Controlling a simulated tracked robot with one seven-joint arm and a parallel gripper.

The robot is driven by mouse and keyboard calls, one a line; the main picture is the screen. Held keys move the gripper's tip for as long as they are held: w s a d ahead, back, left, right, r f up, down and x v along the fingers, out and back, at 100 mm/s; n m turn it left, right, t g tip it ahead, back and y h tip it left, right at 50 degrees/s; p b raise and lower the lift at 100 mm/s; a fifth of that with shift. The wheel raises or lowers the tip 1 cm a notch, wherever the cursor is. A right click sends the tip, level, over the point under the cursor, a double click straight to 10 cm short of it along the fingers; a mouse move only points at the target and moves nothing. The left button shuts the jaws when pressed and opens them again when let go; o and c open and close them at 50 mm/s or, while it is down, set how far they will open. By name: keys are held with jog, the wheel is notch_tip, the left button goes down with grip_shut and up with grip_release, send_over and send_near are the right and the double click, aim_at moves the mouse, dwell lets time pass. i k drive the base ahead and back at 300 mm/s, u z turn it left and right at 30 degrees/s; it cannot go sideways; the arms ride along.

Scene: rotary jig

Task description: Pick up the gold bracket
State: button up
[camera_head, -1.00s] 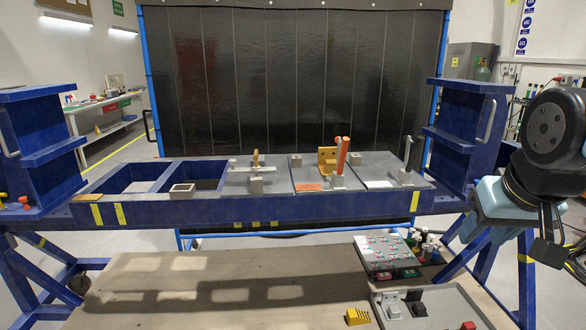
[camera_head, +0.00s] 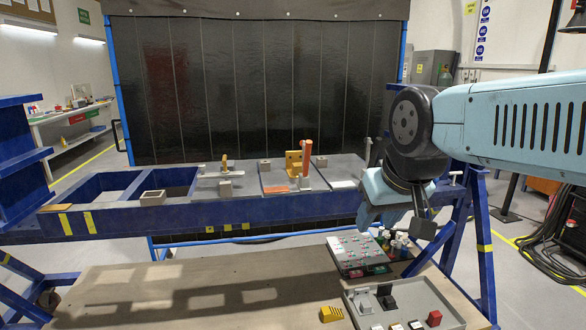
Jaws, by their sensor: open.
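A gold bracket (camera_head: 294,163) stands upright on the blue jig's plate, with an orange-red bar (camera_head: 307,157) beside it on its right. A smaller yellow ridged piece (camera_head: 331,314) lies on the wooden table at the front. My gripper (camera_head: 421,216) is at the right, pointing down, open and seemingly empty. In the picture it is right of and lower than the gold bracket, well apart from it. The arm hides the right end of the jig.
The blue jig frame (camera_head: 110,222) spans the middle, with small grey blocks and a clamp (camera_head: 225,176) on it. A button panel (camera_head: 358,254), bottles (camera_head: 394,240) and a grey tray (camera_head: 452,318) crowd the table's right side. The table's left (camera_head: 150,300) is clear.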

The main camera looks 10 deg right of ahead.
aim_at(294, 159)
jog(key=u, duration=0.1)
jog(key=i, duration=1)
jog(key=z, duration=0.1)
